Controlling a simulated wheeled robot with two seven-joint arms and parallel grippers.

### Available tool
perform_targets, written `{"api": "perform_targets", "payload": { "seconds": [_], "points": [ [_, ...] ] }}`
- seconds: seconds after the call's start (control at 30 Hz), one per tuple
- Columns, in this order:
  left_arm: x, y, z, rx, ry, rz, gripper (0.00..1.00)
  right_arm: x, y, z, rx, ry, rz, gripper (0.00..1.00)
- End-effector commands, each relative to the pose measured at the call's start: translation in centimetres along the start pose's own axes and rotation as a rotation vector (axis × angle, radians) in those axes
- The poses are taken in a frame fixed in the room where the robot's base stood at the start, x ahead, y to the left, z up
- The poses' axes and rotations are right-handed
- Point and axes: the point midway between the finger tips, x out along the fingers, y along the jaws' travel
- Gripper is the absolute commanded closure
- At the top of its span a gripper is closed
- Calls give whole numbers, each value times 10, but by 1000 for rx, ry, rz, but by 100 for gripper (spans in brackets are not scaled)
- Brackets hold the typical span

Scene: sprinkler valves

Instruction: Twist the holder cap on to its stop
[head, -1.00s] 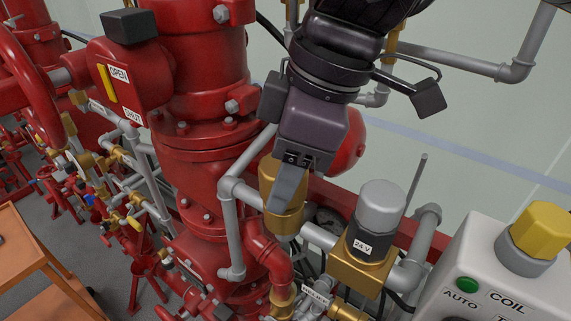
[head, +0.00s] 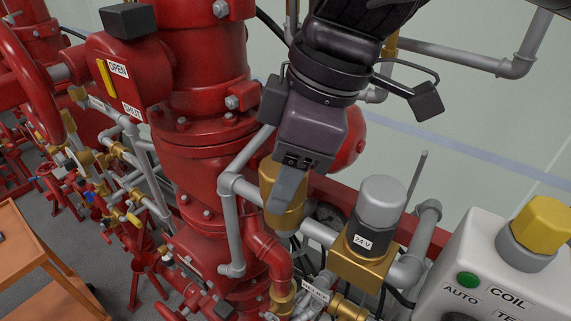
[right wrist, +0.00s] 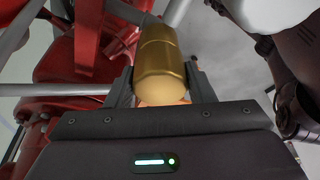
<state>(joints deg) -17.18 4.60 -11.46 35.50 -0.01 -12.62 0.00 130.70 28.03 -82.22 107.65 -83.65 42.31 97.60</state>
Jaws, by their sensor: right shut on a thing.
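The holder cap seems to be the upper part of a brass cylinder (head: 267,177) standing on the grey pipework in front of the red valve column. My right gripper (head: 284,198) comes down over it from above, with one dark finger lying against its near side. In the right wrist view the brass cylinder (right wrist: 161,62) sits between both fingers, its rounded end towards the palm, with a seam line around it. The gripper is shut on it. The far finger is hidden in the head view. I cannot tell how far the cap is turned. My left gripper is not in view.
A brass solenoid valve marked 24 V (head: 380,203) stands close on the right. A pale control box (head: 496,275) with a yellow knob (head: 543,222) is at the lower right. Grey pipe (head: 230,225) runs close on the left. An orange cart (head: 40,255) is at lower left.

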Motion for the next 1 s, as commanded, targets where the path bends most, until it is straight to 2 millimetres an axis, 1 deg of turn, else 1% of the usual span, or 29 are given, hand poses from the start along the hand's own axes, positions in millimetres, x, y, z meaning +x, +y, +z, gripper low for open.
{"api": "perform_targets", "payload": {
  "seconds": [0.17,0.3,0.43,0.77,1.0],
  "points": [
    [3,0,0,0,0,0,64,2,0,0,29,1,11,88],
    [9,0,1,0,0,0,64,2,0,1,169,1,57,88],
    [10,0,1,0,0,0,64,1,-1,0,259,1,82,88],
    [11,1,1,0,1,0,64,1,-1,0,293,2,92,88],
    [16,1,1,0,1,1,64,1,-1,0,512,3,161,88]
  ]
}}
